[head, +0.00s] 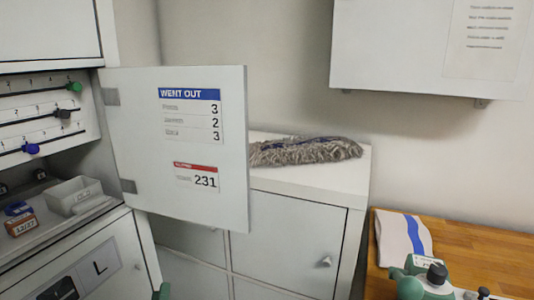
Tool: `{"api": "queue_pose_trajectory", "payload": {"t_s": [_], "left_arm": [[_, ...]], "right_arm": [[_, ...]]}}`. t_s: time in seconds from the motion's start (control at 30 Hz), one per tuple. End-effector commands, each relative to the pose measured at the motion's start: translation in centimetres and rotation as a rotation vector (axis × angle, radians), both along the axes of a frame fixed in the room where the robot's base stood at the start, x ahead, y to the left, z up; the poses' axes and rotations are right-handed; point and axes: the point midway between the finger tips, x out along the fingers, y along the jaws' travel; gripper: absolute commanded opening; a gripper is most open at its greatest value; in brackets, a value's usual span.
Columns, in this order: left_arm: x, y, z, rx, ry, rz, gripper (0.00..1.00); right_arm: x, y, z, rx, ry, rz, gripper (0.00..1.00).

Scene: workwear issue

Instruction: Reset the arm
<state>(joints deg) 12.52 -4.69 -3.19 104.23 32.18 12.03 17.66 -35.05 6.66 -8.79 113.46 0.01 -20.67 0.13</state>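Only a small green tip shows at the bottom edge of the head view, left of centre; I take it as part of my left gripper (162,291). It is in front of the lower cabinets and appears to touch nothing. The rest of it is cut off by the frame, so its opening and anything in it are hidden. My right gripper is not in view.
An open cabinet door (180,140) with count labels stands out into the room. Behind it, a grey mop head (306,151) lies on a white cabinet (345,178). At right, a wooden table (470,250) carries a folded cloth (395,238) and a green device (420,280).

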Motion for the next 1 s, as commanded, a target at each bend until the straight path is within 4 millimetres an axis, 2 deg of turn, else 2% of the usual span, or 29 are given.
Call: {"api": "queue_pose_trajectory", "payload": {"t_s": [0.03, 0.1, 0.17, 0.3, 0.4, 0.5, 0.6, 0.73, 0.83, 1.0], "left_arm": [[-1.8, -0.5, -2.5, 0.083, 0.083, -0.021, 0.4], [-4.2, -1.3, -5.9, 0.198, 0.193, -0.054, 0.4], [-6.6, -1.9, -8.8, 0.294, 0.286, -0.087, 0.4], [-13.1, -2.8, -15.0, 0.516, 0.5, -0.177, 0.4], [-18.4, -3.1, -18.8, 0.668, 0.643, -0.254, 0.4], [-23.7, -3.1, -21.7, 0.802, 0.769, -0.332, 0.4], [-28.2, -2.9, -23.7, 0.908, 0.866, -0.401, 0.4], [-32.1, -2.7, -25.1, 0.998, 0.945, -0.464, 0.4], [-33.5, -2.5, -25.5, 1.03, 0.973, -0.487, 0.4], [-33.8, -2.5, -25.7, 1.037, 0.98, -0.492, 0.4]], "right_arm": [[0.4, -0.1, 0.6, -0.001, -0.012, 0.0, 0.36], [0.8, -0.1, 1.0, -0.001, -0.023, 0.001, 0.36], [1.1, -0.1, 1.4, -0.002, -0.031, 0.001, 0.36], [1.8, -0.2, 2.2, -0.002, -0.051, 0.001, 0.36], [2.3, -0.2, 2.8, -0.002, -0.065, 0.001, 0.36], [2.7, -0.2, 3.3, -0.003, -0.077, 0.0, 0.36], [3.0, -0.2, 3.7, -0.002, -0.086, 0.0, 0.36], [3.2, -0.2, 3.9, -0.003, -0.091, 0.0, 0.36], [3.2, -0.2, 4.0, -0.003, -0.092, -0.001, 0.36], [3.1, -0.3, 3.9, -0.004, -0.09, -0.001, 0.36]]}}
